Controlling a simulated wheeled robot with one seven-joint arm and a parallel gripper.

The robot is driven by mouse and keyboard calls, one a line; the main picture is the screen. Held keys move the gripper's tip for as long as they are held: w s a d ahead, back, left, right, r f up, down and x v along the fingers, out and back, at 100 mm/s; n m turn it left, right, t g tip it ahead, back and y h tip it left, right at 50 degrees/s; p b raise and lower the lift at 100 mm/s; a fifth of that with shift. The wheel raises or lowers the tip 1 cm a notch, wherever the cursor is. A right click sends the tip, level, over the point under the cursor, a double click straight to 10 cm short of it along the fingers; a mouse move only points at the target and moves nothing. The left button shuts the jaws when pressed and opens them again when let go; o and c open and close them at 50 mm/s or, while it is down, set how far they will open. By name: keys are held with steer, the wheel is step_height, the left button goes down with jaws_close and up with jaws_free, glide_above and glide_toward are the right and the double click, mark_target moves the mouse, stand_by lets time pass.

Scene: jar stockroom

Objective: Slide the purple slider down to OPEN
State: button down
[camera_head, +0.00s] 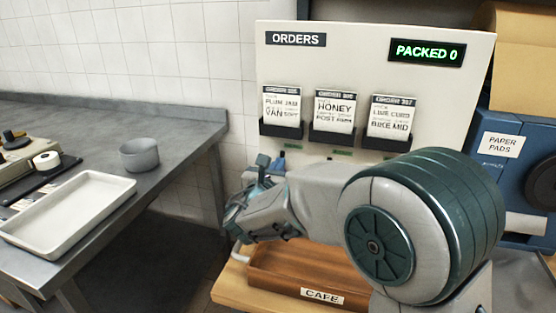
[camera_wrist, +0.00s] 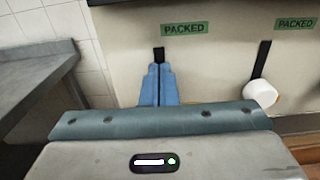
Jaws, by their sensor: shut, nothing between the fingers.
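I see no purple slider and no OPEN label in either view. My gripper (camera_wrist: 159,85) shows in the wrist view as two blue fingers, shut together and empty. The fingers are in front of a dark vertical slot (camera_wrist: 159,55) on a cream board, below a green PACKED label (camera_wrist: 184,29). They hide the lower part of this slot, and I cannot tell whether they touch anything there. To the right, a white knob (camera_wrist: 260,93) sits at the lower end of another dark slot (camera_wrist: 262,60). In the head view my arm covers the board's lower part.
The ORDERS board (camera_head: 375,40) holds several order cards and a PACKED 0 display (camera_head: 427,52). A wooden CAFE tray (camera_head: 300,273) is below my arm. At left, a grey counter (camera_head: 95,125) holds a white tray (camera_head: 70,212) and a grey bowl (camera_head: 139,155). A blue PAPER PADS box (camera_head: 500,170) stands right.

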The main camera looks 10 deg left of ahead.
steer(key=s+b, duration=0.1)
steer(key=s, duration=0.9)
steer(key=shift+a+r+b, duration=0.15)
steer(key=shift+a+b, duration=0.15)
steer(key=shift+a, duration=0.05)
steer(key=s+d+r+m+g+h+p, duration=0.15)
steer(key=d+m+g+h+p, duration=0.3)
steer(key=d+m, duration=0.55)
steer(key=s+d+m+g+h+p, duration=0.3)
steer(key=d+m+g, duration=0.2)
steer(key=d, duration=0.9)
steer(key=s+d+r+m+g+y+p, duration=0.1)
steer(key=s+d+m+g+y+p, duration=0.1)
steer(key=s+m+y+p, duration=0.2)
steer(key=s+d+r+m+g+y+p, duration=0.2)
steer(key=s+m, duration=0.7)
steer(key=m, duration=0.7)
steer(key=shift+s+d+g+y+p, duration=0.4)
steer(key=shift+d+g+y+p, duration=0.45)
steer(key=shift+y+p, duration=0.45)
